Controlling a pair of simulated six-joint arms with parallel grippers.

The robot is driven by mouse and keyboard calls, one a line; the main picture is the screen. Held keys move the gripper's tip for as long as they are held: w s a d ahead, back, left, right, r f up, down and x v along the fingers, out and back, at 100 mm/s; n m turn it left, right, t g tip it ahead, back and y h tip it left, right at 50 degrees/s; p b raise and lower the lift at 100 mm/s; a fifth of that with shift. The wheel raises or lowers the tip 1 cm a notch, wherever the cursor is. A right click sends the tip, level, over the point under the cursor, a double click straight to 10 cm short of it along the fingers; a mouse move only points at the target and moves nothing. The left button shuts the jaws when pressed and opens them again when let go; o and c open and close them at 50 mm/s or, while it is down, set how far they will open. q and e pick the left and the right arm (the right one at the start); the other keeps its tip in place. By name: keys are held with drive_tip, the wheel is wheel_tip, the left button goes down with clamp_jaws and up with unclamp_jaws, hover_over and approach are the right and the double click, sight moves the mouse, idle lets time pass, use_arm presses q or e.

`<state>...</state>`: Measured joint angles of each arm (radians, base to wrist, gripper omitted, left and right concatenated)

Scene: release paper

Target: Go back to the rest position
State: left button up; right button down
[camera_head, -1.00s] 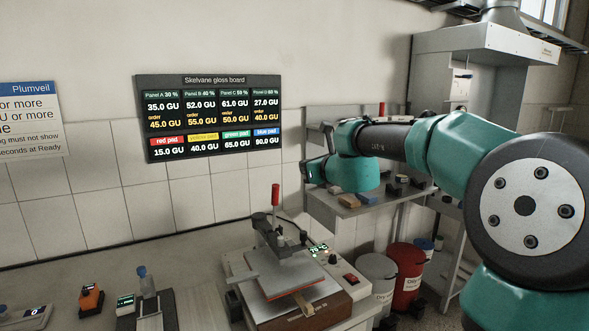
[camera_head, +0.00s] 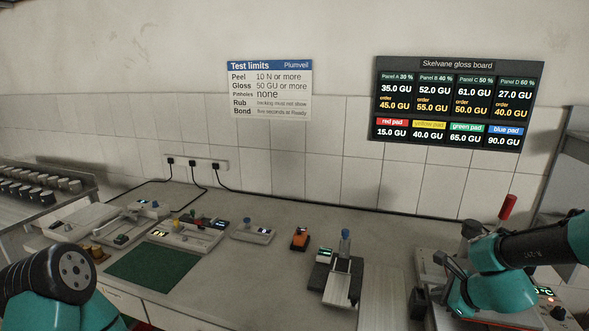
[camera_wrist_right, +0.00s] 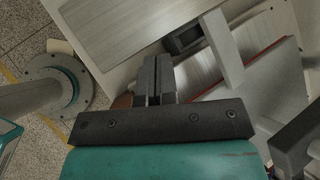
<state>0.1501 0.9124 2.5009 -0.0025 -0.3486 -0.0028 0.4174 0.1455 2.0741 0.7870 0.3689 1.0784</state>
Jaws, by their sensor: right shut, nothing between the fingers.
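My right arm comes in from the right in the head view. Its gripper (camera_head: 450,274) hangs over the front left part of the heated press (camera_head: 535,305) and hides much of it. In the right wrist view the two dark fingers (camera_wrist_right: 158,78) are together with nothing between them, above the pale bench top. My left arm (camera_head: 62,280) shows as a black and teal joint at the lower left; its gripper is out of view.
The press's red-handled lever (camera_head: 508,207) stands close behind my right arm. A slide device (camera_head: 336,280), an orange device (camera_head: 300,238) and a green mat (camera_head: 153,268) lie on the bench. Wall boards hang behind. The bench's front middle is fairly clear.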

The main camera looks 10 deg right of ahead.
drive_tip(key=s+a+f+n+g, duration=0.1)
drive_tip(key=a+f+n, duration=0.1)
drive_tip(key=a+f, duration=0.1)
drive_tip(key=s+a+f+n+g+y, duration=0.1)
drive_tip(key=s+a+f+n+g, duration=0.1)
drive_tip(key=a+f, duration=0.2)
drive_tip(key=s+a+f+n+g+y, duration=0.1)
drive_tip(key=a+f+n, duration=0.1)
drive_tip(key=a+f, duration=0.1)
drive_tip(key=shift+s+a+f+g, duration=0.3)
drive_tip(key=shift+s+a+f, duration=0.1)
drive_tip(key=shift+f, duration=0.25)
drive_tip(key=s+a+f+n+g, duration=0.4)
drive_tip(key=s+a+f+n, duration=0.2)
drive_tip(key=s+f, duration=0.15)
drive_tip(key=a+f+n+t+h, duration=0.1)
drive_tip(key=a+f+n, duration=0.3)
drive_tip(key=f+n, duration=0.8)
wheel_tip(320, 180, down, 2)
